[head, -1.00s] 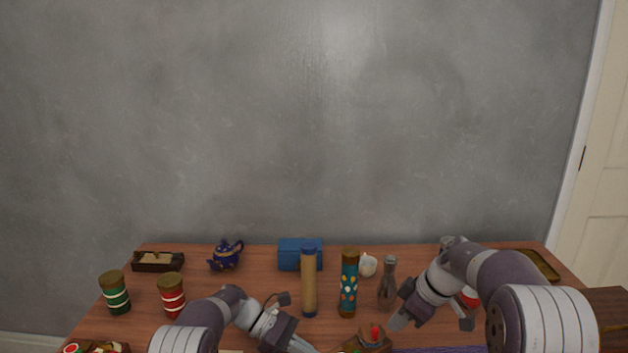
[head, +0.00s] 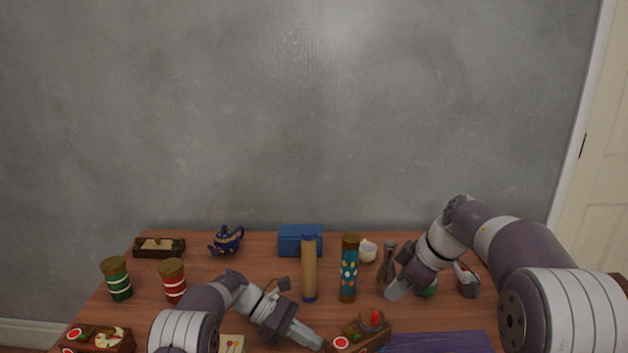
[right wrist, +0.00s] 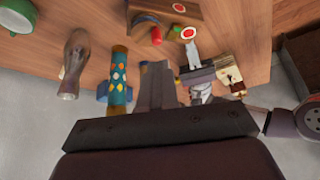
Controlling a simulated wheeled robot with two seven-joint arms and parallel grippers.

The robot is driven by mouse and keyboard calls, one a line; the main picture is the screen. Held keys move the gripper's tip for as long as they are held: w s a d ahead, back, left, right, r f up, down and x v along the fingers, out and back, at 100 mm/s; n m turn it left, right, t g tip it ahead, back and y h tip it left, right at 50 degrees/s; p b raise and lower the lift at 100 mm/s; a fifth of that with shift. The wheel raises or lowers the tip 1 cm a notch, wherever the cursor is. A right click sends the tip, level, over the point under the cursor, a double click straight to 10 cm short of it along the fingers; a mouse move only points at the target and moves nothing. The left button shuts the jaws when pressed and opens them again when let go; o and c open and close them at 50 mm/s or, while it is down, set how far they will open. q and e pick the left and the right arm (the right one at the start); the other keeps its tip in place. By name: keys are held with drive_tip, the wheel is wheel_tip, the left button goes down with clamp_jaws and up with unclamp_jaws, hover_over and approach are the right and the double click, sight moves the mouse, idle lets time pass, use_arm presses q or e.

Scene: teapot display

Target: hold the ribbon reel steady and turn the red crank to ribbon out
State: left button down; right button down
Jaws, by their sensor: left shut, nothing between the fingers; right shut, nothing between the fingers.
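The ribbon reel (head: 358,332) is a small wooden box with a round red label on its front, at the front middle of the table. Its red crank knob (head: 375,317) stands up on top, toward the right end. The reel (right wrist: 172,13) and red knob (right wrist: 157,35) also show in the right wrist view. My left gripper (head: 316,341) is shut and empty, its tip close to the reel's left end; I cannot tell whether they touch. My right gripper (head: 394,291) is shut and empty, above and to the right of the crank, apart from it.
A tan cylinder (head: 309,270) and a patterned teal cylinder (head: 348,275) stand behind the reel. A brown bottle (head: 388,262) is partly hidden by my right gripper. A purple cloth (head: 440,343) lies right of the reel. Another wooden box (head: 100,338) sits front left.

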sight(378, 322)
wheel_tip(378, 322, down, 7)
idle(0.4)
drive_tip(key=shift+w+a, duration=0.25)
drive_tip(key=shift+w, duration=0.35)
idle(0.9)
drive_tip(key=shift+w+d, duration=0.1)
drive_tip(key=shift+w+d, duration=0.4)
drive_tip(key=shift+w, duration=0.05)
drive_tip(key=shift+w+d, duration=0.15)
drive_tip(key=shift+w, duration=0.2)
drive_tip(key=shift+w, duration=0.25)
drive_tip(key=shift+d, duration=0.1)
idle(0.4)
